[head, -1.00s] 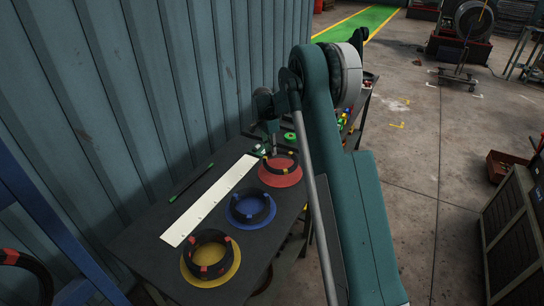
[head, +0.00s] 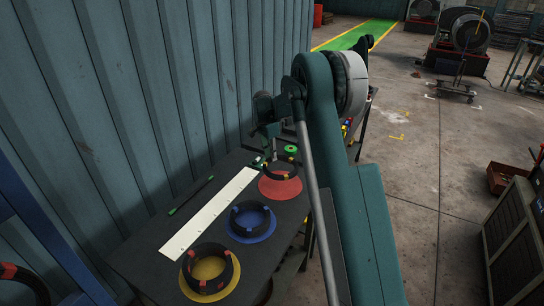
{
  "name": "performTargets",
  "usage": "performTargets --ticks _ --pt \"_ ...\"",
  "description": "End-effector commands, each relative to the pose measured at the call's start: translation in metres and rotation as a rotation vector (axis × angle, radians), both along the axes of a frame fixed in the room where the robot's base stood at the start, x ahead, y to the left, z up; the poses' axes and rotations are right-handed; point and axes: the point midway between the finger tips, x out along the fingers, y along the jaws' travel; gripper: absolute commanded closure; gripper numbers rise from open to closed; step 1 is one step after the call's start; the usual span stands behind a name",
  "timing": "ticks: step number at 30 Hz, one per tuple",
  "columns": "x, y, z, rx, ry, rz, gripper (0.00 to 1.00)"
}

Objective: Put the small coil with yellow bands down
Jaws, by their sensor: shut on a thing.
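The small dark coil with yellow bands (head: 284,176) is at the red round mat (head: 281,191), at the far end of a row of mats. My gripper (head: 270,160) points down from above and is shut on the coil's left side. My arm partly covers the view. The fingertips are small, and I cannot tell whether the coil touches the mat.
A coil with blue bands (head: 250,233) sits on a blue mat (head: 233,239). A larger coil with red bands (head: 189,266) sits on a yellow mat (head: 199,290). A green spool (head: 291,149) stands behind.

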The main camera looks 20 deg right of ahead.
Motion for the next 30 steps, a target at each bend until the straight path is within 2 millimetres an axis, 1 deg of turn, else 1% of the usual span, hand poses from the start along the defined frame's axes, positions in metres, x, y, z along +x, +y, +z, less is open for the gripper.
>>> performTargets --ticks 5,8,11,14,20,27,30 --pt "-0.001 0.002 0.001 0.0 0.001 -0.001 1.0" --pt "-0.005 0.006 0.003 0.001 0.001 -0.006 1.0" --pt "-0.011 0.015 0.006 0.002 0.002 -0.016 1.0" --pt "-0.022 0.029 0.011 0.002 0.004 -0.033 1.0" --pt "-0.055 0.066 0.025 0.004 0.009 -0.082 1.0" --pt "-0.109 0.117 0.042 0.003 0.016 -0.158 1.0" --pt "-0.131 0.134 0.049 0.002 0.018 -0.189 1.0"
